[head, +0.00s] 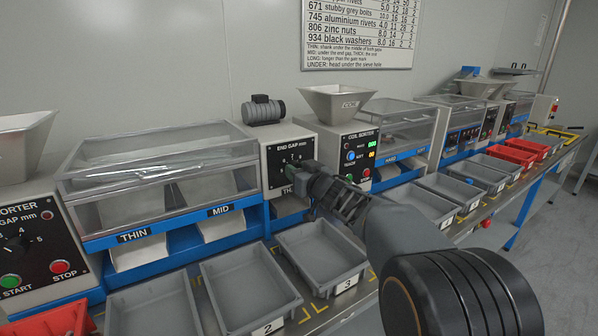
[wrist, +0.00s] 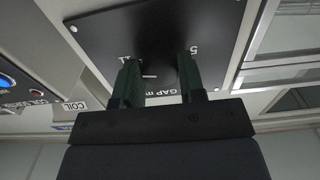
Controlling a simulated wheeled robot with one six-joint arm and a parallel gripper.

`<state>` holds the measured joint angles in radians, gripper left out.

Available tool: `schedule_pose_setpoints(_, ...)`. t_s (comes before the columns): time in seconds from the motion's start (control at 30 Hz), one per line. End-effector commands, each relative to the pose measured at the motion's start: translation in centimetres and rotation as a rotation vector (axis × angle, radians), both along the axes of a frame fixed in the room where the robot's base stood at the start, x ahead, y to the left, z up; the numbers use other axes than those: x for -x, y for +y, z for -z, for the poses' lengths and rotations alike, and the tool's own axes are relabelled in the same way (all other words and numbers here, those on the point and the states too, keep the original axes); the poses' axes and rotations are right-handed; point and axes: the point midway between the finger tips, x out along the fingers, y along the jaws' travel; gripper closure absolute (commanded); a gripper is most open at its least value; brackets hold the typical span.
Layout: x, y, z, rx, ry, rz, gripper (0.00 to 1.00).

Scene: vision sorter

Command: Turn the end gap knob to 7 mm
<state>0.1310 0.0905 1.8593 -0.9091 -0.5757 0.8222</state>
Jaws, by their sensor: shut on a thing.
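The end gap panel (head: 278,148) is a black plate with white numbers on the grey cabinet above the THIN bin's right neighbours. My gripper (head: 300,176) is up against it and covers most of the dial in the head view. In the wrist view the black panel (wrist: 215,25) shows upside down, with a 5 and part of the GAP lettering readable. My gripper's two dark fingers (wrist: 159,75) reach to the panel, one on each side of the dark knob (wrist: 160,42). The gripper is shut on the knob. Its pointer setting cannot be made out.
A second dial panel (head: 30,240) with start and stop buttons stands at the left. The coil sorter (head: 352,150) is just right of my gripper. Grey trays (head: 235,290) line the bench below. A clear-covered unit (head: 150,165) stands left of the knob.

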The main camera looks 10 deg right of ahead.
Motion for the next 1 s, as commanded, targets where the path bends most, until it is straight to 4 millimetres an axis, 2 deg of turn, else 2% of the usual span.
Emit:
schedule_pose_setpoints(0.03,0.0,-0.03,0.0,0.0,0.0,0.001,0.75)
schedule_pose_setpoints(0.17,0.01,-0.04,0.0,0.0,0.0,0.001,0.87)
schedule_pose_setpoints(0.47,-0.01,-0.16,0.02,0.049,-0.016,0.003,0.87)
schedule_pose_setpoints(0.67,-0.01,-0.13,0.05,0.173,-0.055,0.001,0.87)
schedule_pose_setpoints(1.0,-0.02,-0.14,0.12,0.48,-0.154,0.001,0.87)
